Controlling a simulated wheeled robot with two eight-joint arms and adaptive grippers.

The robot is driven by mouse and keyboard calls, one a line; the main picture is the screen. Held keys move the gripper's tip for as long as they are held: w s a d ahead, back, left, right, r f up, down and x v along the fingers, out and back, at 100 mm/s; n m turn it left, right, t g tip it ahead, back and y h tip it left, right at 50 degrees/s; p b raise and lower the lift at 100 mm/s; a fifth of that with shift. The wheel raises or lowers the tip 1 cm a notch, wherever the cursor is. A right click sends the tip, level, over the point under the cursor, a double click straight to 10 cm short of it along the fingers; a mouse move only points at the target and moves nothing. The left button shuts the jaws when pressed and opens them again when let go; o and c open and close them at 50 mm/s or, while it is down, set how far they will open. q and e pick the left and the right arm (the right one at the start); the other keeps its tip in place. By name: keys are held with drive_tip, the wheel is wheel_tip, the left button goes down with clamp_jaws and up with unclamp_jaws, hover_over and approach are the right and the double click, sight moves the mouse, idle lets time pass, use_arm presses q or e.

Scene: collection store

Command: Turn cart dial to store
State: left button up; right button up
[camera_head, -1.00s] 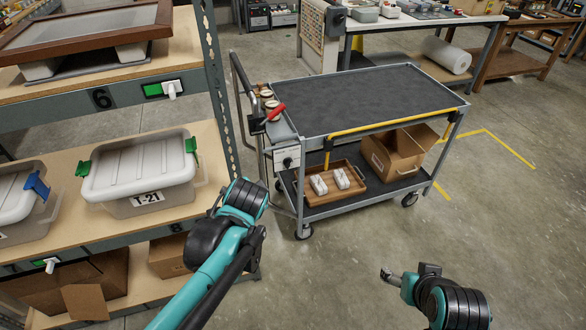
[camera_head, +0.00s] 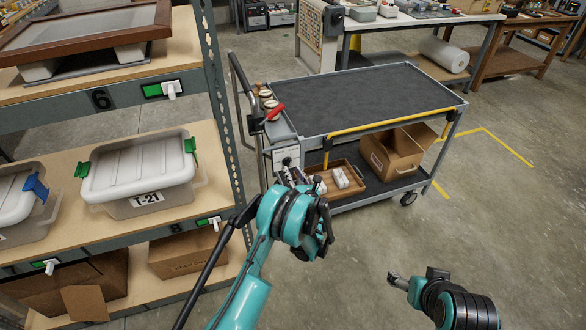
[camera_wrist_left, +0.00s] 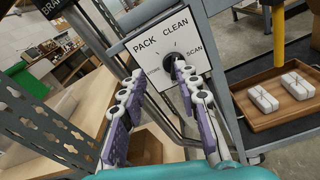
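The cart (camera_head: 378,100) stands right of the shelf, with the dial plate (camera_head: 285,153) on its near left end. In the left wrist view the white dial plate (camera_wrist_left: 148,40) reads PACK, CLEAN and SCAN; a partly blocked label on the left looks like STORE. The dark dial knob (camera_wrist_left: 171,58) is partly covered by my right-hand finger, so its pointing direction is unclear. My left gripper (camera_head: 294,176) is open in front of the plate (camera_wrist_left: 153,78); contact with the knob cannot be told. My right gripper (camera_head: 412,281) is low at right, over the floor, its opening unclear.
A shelf rack (camera_head: 222,130) with a lidded tub (camera_head: 140,172) stands close on the left. The cart's lower deck carries a wooden tray (camera_head: 352,196) with white packets and a cardboard box (camera_head: 397,152). The floor right of the cart is clear.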

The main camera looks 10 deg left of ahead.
sight(289, 165)
use_arm(q)
drive_tip(key=w+f+m, duration=0.1)
drive_tip(key=w+a+f+m+b, duration=0.1)
drive_tip(key=w, duration=0.1)
drive_tip(key=w+a+f+m+t+b, duration=0.1)
drive_tip(key=w+f, duration=0.1)
drive_tip(key=shift+w+a, duration=0.2)
drive_tip(key=shift+w+a+r, duration=0.1)
drive_tip(key=shift+w+a, duration=0.15)
drive_tip(key=shift+w, duration=0.15)
clamp_jaws()
